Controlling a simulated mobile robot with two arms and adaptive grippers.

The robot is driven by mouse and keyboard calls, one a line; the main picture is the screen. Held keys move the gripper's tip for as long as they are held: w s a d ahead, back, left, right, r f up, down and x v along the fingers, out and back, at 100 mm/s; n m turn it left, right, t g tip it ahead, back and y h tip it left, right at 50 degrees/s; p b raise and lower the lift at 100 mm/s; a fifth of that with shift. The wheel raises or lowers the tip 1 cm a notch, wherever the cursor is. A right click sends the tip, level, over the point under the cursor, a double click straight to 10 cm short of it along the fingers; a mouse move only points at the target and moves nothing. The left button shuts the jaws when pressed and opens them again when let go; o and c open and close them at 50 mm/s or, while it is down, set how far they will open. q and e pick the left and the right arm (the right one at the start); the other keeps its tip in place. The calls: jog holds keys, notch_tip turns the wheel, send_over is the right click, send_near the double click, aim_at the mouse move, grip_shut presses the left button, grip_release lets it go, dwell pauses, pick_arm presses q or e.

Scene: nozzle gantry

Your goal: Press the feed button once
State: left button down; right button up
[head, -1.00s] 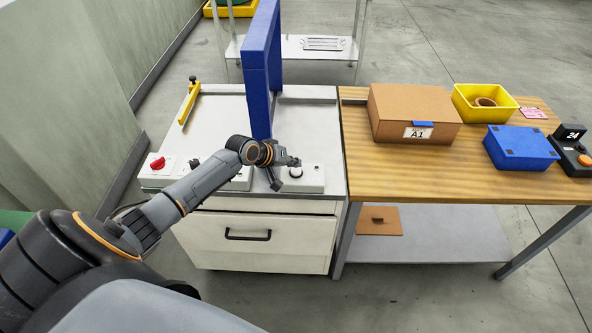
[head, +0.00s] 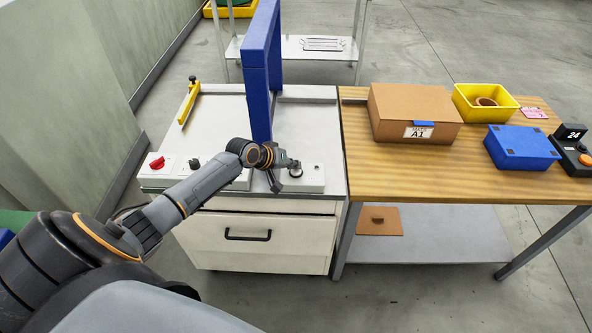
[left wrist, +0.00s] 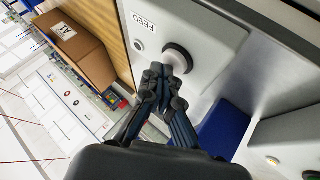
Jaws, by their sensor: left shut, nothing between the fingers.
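The feed button (left wrist: 180,54) is a round knob with a dark rim on a pale grey box (left wrist: 218,38). The "FEED" label (left wrist: 144,21) is beside it. In the head view the box (head: 314,178) sits at the front right of the grey cabinet top, and the button (head: 296,173) is partly hidden by my gripper. My left gripper (left wrist: 163,72) is shut and empty, its fingertips overlapping the button's near edge in the left wrist view. I cannot tell whether they touch it or whether it is pressed. In the head view, my left gripper (head: 291,163) is right at the button. My right gripper is not in view.
A blue gantry upright (head: 258,90) rises close behind my left gripper. A box with a red knob (head: 157,163) is at the cabinet's front left, and a yellow bar (head: 188,104) lies behind. The wooden table (head: 400,180) on the right holds a cardboard box (head: 410,108) and bins.

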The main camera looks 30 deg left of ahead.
aim_at(294, 171)
pick_arm(q)
jog(key=shift+f, duration=0.4)
jog(key=shift+r, duration=0.1)
dwell(0.3)
jog(key=shift+r+p, duration=0.85)
jog(key=shift+r, duration=0.05)
notch_tip(294, 171, up, 5)
jog(key=p, duration=0.5)
jog(key=shift+r, duration=0.1)
dwell(0.4)
